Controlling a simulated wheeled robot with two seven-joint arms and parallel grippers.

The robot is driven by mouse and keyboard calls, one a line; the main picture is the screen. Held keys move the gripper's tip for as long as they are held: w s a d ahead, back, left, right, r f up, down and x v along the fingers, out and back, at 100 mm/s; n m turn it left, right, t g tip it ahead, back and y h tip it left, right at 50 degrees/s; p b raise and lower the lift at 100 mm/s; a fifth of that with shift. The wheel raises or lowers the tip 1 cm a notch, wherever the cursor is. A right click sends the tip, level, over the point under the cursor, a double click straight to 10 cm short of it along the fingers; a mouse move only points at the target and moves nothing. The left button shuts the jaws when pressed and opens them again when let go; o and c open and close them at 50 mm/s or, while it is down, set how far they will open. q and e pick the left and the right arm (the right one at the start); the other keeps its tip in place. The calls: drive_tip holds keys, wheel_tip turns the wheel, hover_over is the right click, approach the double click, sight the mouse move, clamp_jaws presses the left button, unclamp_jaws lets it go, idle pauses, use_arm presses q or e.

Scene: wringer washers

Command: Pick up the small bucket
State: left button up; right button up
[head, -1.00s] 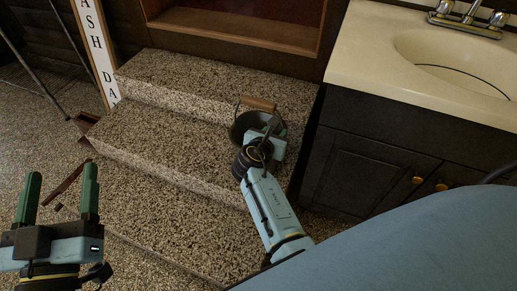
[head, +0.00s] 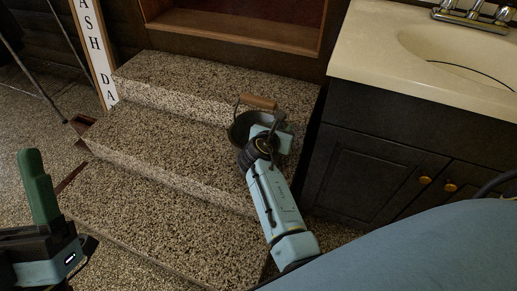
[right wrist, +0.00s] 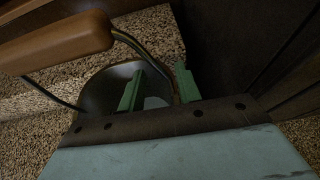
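The small bucket (head: 239,129) is dark, with a wooden grip (head: 259,102) on its raised wire handle. It stands upright on the stone steps beside the cabinet. My right gripper (head: 276,125) reaches to its near right side and covers part of it. In the right wrist view the bucket (right wrist: 97,92) lies below the green fingers (right wrist: 158,88). The fingers are apart, with the bucket's rim appearing to run between them. The wooden grip (right wrist: 58,42) is at upper left, clear of the fingers. My left gripper (head: 38,185) is at the left edge, empty, with one finger in view.
Speckled stone steps (head: 150,130) fill the middle. A dark cabinet (head: 365,165) with a cream sink top (head: 370,50) stands close on the right of the bucket. A wooden shelf (head: 235,32) is behind. A lettered sign (head: 95,50) stands at left.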

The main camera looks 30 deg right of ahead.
clamp_jaws()
idle(1.2)
drive_tip(key=shift+w+r, duration=0.15)
drive_tip(key=shift+r, duration=0.1)
